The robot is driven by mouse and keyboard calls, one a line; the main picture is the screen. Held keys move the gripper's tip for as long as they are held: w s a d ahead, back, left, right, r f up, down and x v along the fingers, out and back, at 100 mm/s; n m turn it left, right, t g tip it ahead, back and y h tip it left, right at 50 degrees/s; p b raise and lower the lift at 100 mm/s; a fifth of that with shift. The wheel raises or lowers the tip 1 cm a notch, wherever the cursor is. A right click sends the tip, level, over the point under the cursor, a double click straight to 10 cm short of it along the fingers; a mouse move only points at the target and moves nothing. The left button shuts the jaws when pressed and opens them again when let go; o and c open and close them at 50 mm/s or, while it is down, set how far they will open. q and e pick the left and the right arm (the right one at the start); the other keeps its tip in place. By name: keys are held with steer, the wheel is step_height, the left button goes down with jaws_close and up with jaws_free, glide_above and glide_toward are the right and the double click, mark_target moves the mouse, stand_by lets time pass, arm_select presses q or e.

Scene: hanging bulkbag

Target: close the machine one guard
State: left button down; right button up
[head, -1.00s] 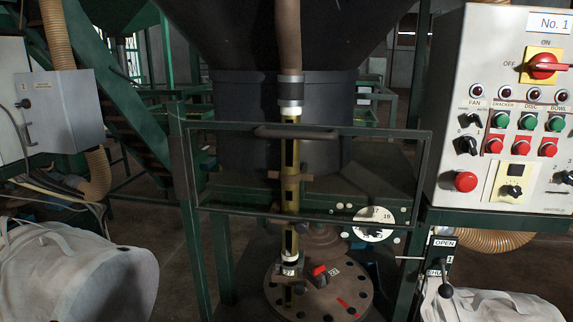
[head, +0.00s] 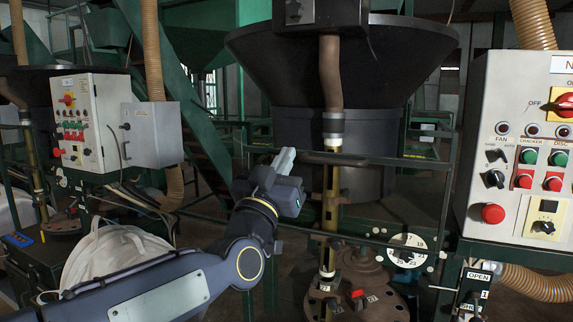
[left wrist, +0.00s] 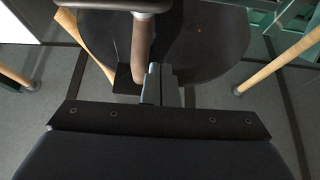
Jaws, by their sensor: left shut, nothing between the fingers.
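The machine one guard is a dark rectangular frame with a see-through panel, in front of the round black drum; its handle (head: 335,158) is a dark bar on the top edge. How far the guard stands open I cannot tell. My left gripper (head: 286,158) is just left of the handle in the head view, its pale fingers together and empty, pointing up and away. I see no clear contact with the handle. In the left wrist view the closed fingers (left wrist: 160,86) are beside the brown pipe (left wrist: 143,38). My right gripper is not in view.
A brown feed pipe (head: 330,85) drops to a brass tube (head: 329,215) behind the guard. A control panel (head: 520,150) stands at the right. A grey cabinet (head: 152,132) and white bulk bag (head: 115,255) are at the left.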

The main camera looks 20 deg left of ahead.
arm_select(q)
steer(key=w+p, duration=0.2)
steer(key=w, duration=0.4)
steer(key=shift+w+f+p, duration=0.2)
steer(key=shift+f+p, duration=0.1)
steer(key=shift+f, duration=0.05)
steer(key=shift+d, duration=0.1)
step_height(320, 180, down, 40)
steer(key=b, duration=4)
steer(key=shift+r, duration=0.15)
